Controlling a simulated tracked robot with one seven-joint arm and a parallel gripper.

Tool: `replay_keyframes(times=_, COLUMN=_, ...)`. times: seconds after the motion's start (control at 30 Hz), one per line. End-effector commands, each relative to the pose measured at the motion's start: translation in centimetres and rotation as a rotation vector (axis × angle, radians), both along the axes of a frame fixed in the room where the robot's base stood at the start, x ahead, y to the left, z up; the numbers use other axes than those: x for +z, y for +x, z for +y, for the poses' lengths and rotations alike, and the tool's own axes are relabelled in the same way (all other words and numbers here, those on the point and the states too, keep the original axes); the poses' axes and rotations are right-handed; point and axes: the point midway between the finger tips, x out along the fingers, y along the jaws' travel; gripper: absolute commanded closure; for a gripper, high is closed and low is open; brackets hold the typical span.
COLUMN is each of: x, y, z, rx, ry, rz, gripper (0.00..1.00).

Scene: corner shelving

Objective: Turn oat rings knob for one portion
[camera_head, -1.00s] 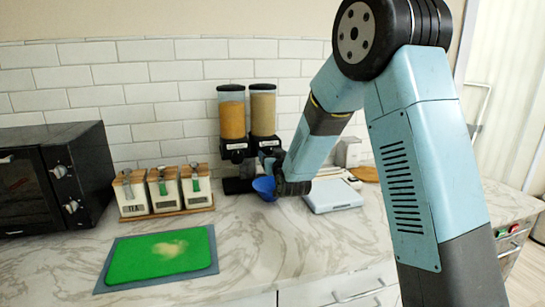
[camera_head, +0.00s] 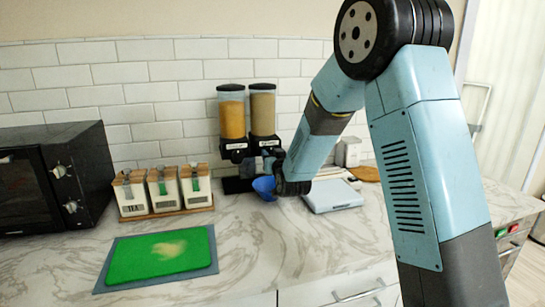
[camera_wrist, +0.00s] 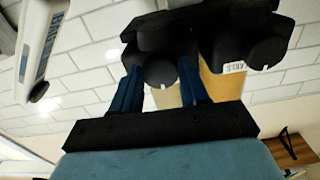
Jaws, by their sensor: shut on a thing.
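Two dispensers stand against the tiled wall: a left one with orange-brown contents (camera_head: 232,118) and a right one with paler tan contents (camera_head: 263,113). In the wrist view, which looks upside down, my gripper (camera_wrist: 160,74) has its two blue fingers on either side of a round black knob (camera_wrist: 161,73), shut on it. The other dispenser's knob (camera_wrist: 267,52) is free, beside a label that seems to end in "AKES". The held dispenser's label is hidden.
Wooden-lidded canisters (camera_head: 163,190) stand on a tray left of the dispensers, beside a black microwave (camera_head: 50,180). A green board (camera_head: 160,254) lies in front. A flat pale-blue device (camera_head: 333,196) lies to the right of my wrist. The counter's front middle is clear.

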Motion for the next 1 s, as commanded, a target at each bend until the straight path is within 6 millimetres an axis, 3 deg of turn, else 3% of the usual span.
replay_keyframes(times=0.27, x=-0.01, y=0.08, z=-0.29, rx=-0.005, ry=0.172, rz=0.05, gripper=0.86)
replay_keyframes(times=1.0, x=-0.1, y=0.13, z=-0.45, rx=-0.009, ry=0.845, rz=0.242, gripper=0.86)
